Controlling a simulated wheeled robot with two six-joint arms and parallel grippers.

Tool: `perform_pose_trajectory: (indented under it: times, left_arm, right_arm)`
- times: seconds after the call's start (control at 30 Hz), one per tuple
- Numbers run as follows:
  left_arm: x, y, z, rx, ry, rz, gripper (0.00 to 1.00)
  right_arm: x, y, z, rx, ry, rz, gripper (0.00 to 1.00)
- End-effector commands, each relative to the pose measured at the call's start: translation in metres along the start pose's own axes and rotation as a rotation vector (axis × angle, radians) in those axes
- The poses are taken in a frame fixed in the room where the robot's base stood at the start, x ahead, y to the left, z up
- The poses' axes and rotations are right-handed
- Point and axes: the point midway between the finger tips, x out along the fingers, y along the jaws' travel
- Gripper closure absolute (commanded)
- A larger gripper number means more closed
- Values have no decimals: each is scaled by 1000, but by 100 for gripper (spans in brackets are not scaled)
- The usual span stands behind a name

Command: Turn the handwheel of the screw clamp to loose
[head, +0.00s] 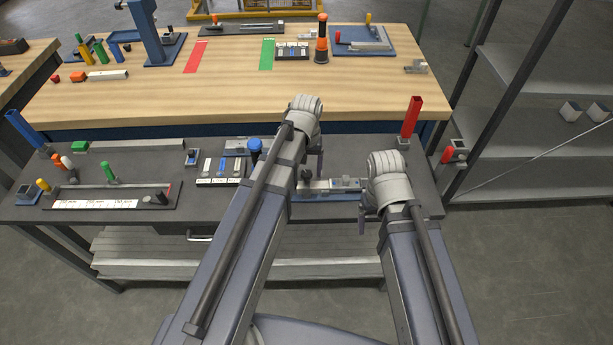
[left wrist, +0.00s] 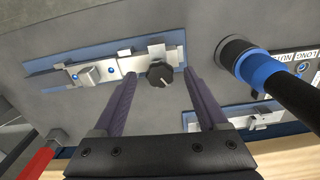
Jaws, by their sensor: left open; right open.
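The screw clamp (head: 345,184) is a silver metal fixture on a blue base on the grey front bench. In the left wrist view the screw clamp (left wrist: 110,70) runs across the upper left. Its black handwheel (left wrist: 160,75) has a pale mark on its face; it also shows in the head view (head: 306,175), beside my left gripper. My left gripper (head: 312,168) is open; in the left wrist view its two fingertips (left wrist: 160,82) lie either side of the handwheel, with visible gaps. My right gripper (head: 369,213) is open and empty, over the bench's front edge, right of the clamp.
A black cylinder with a blue band (left wrist: 262,72) stands right of the clamp in the left wrist view; it is blue-topped in the head view (head: 255,148). A labelled parts tray (head: 220,171) lies left of it.

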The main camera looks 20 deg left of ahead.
Motion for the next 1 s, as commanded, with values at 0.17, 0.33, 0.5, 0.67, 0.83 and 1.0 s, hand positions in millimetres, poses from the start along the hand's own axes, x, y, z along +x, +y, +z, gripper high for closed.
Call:
perform_pose_trajectory:
  times: [0.17, 0.33, 0.5, 0.67, 0.83, 1.0]
  left_arm:
    - [8, 0, 0, 0, 0, 0, 25]
    - [6, 0, 0, 0, 0, 0, 25]
    - [6, 0, 0, 0, 0, 0, 40]
    - [6, 0, 0, 0, 0, 0, 58]
    - [6, 0, 0, 0, 0, 0, 78]
    - [6, 0, 0, 0, 0, 0, 97]
  right_arm:
    - [8, -1, 0, 0, 0, 0, 19]
    - [6, -1, 0, 0, 0, 0, 19]
    - [6, -1, 0, 0, 0, 0, 19]
    - [6, -1, 0, 0, 0, 0, 19]
    - [6, -1, 0, 0, 0, 0, 19]
    - [6, -1, 0, 0, 0, 0, 19]
